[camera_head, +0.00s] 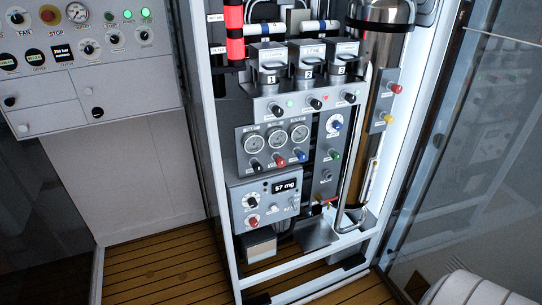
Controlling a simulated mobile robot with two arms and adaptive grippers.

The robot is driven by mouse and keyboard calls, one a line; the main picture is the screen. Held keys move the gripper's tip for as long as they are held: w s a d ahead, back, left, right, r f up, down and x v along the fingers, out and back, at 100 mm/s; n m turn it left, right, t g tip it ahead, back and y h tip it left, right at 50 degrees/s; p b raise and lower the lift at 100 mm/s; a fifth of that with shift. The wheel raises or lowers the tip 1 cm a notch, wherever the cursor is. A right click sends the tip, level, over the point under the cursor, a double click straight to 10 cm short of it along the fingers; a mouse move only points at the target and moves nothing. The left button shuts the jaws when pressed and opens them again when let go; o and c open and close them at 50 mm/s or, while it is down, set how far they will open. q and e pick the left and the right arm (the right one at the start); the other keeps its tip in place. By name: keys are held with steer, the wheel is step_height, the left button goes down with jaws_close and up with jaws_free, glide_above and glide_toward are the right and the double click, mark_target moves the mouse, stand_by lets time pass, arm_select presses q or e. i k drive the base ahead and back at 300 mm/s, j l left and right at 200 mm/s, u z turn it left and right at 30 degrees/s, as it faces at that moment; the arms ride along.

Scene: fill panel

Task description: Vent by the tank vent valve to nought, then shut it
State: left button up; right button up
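The fill panel stands in a white frame at centre. Three round gauges (272,141) sit in a row, with a black knob (257,166), a red knob (280,160) and a blue knob (300,155) below them. A red knob (397,88) and a yellow knob (388,118) sit on a narrow plate to the right, beside the shiny metal cylinder (378,55). The labels are too small to read, so I cannot tell which control is the tank vent valve. The gauge needles are too small to read. Neither of my grippers is in view.
A box with a display (286,187) reading about 57 mg sits below the gauges. Three numbered units (307,65) sit above. A grey control panel (75,45) is at left. A glass door (480,130) stands at right. The wooden floor (160,268) at lower left is clear.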

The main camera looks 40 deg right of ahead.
mark_target(279, 161)
steer(key=z, duration=1.25)
